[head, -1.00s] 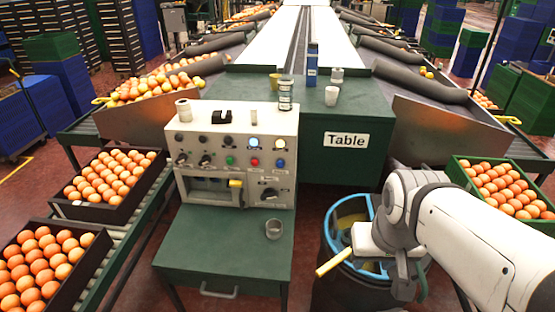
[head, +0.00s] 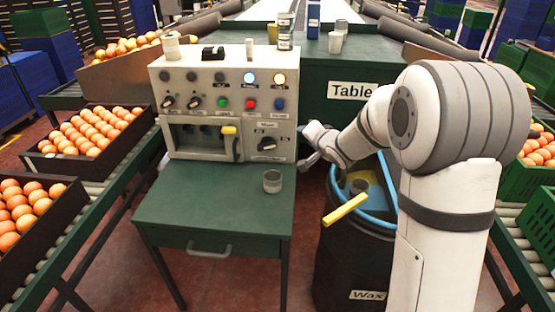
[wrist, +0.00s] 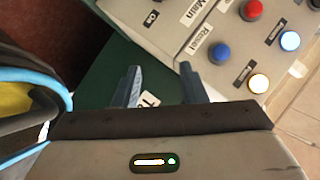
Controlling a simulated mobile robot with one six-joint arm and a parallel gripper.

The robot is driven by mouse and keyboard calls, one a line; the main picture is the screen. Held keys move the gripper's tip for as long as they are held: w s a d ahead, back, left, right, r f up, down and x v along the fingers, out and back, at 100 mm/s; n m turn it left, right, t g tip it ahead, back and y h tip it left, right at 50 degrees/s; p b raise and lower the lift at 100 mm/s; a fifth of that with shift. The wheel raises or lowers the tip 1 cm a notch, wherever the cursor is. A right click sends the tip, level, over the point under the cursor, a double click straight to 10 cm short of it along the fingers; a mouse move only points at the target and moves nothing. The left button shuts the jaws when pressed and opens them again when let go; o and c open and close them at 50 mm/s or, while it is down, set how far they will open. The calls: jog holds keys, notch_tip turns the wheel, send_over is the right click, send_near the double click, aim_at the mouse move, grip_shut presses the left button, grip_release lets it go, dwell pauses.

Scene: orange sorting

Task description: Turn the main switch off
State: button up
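The main switch (head: 267,143) is a dark round knob low on the right of the pale control panel (head: 203,137), under a label reading Main. My gripper (head: 309,150) is just right of the panel's side, about level with the knob and apart from it; its fingers are small here. In the wrist view my gripper (wrist: 162,84) has two separated fingers with nothing between them. The Main label (wrist: 193,12) and an On label show at the top there. The knob itself is out of that view.
Lit lamps and coloured buttons (head: 251,104) sit above the knob; a yellow handle (head: 229,140) is left of it. A grey cup (head: 272,181) stands on the green desk (head: 190,210). A wax drum (head: 350,265) with a yellow-handled tool is below my arm.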

aim_at(270, 147)
jog(key=w+a+f+y+b, duration=0.1)
jog(key=w+a+f, duration=0.1)
jog(key=a+f, duration=0.1)
jog(key=w+a+f+y+b, duration=0.2)
jog(key=w+a+f, duration=0.1)
jog(key=a, duration=0.1)
jog(key=w+a+f+g+y+b, duration=0.1)
jog(key=w+a+f+b, duration=0.1)
jog(key=a+f, duration=0.2)
jog(key=shift+w+y, duration=0.15)
jog(key=shift+y, duration=0.25)
jog(key=shift+w+a+m, duration=0.2)
jog(key=shift+w+m, duration=0.1)
jog(key=shift+c, duration=0.2)
